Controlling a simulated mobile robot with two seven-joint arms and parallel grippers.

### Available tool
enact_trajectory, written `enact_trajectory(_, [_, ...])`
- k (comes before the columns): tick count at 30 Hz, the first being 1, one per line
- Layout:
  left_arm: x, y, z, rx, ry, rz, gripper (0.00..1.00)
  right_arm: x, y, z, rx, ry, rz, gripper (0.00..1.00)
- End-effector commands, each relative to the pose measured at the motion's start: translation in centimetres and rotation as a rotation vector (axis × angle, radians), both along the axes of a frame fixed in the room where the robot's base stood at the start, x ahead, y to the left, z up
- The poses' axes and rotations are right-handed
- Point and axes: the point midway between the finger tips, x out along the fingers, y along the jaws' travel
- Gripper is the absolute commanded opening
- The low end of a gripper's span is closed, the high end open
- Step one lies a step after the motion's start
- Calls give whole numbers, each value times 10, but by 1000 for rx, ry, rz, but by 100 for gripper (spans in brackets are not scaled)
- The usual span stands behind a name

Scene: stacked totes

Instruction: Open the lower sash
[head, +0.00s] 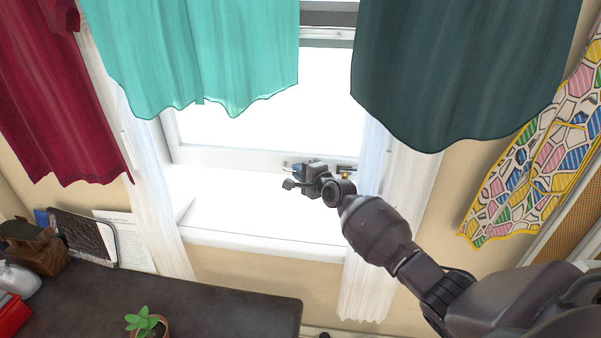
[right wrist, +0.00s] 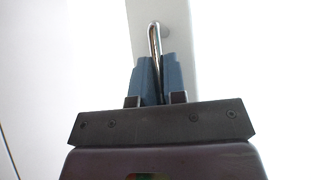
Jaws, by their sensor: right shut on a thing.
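The lower sash of the window has a white bottom rail (head: 225,157) that runs across just above the bright white sill (head: 235,215); overexposure hides whether there is a gap. My right gripper (head: 298,170) reaches to the right part of this rail. In the right wrist view, the blue fingers of this gripper (right wrist: 160,75) are shut on a shiny metal handle (right wrist: 154,38) mounted on the pale rail (right wrist: 178,20). My left gripper is not in view.
A teal curtain (head: 200,50) and a dark green curtain (head: 455,70) hang over the upper window. White sheer curtains (head: 150,190) flank it. A dark table (head: 220,305) with a small potted plant (head: 148,323) stands in front. A small metal item (head: 345,172) sits right of the gripper.

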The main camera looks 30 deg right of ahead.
Motion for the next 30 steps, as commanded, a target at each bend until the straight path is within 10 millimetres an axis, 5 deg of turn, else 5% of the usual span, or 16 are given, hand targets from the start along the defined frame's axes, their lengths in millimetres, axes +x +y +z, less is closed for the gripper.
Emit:
enact_trajectory(3, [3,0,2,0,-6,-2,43,1,-1,2,-1,-5,-2,0])
enact_trajectory(4, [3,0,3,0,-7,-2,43,1,-1,2,-1,-5,-2,15])
enact_trajectory(6, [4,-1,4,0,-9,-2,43,1,-1,2,-1,-5,-2,22])
enact_trajectory(17, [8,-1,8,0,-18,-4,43,-4,-1,1,1,-1,0,22])
enact_trajectory(30, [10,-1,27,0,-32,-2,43,-67,-11,12,0,-3,-1,22])
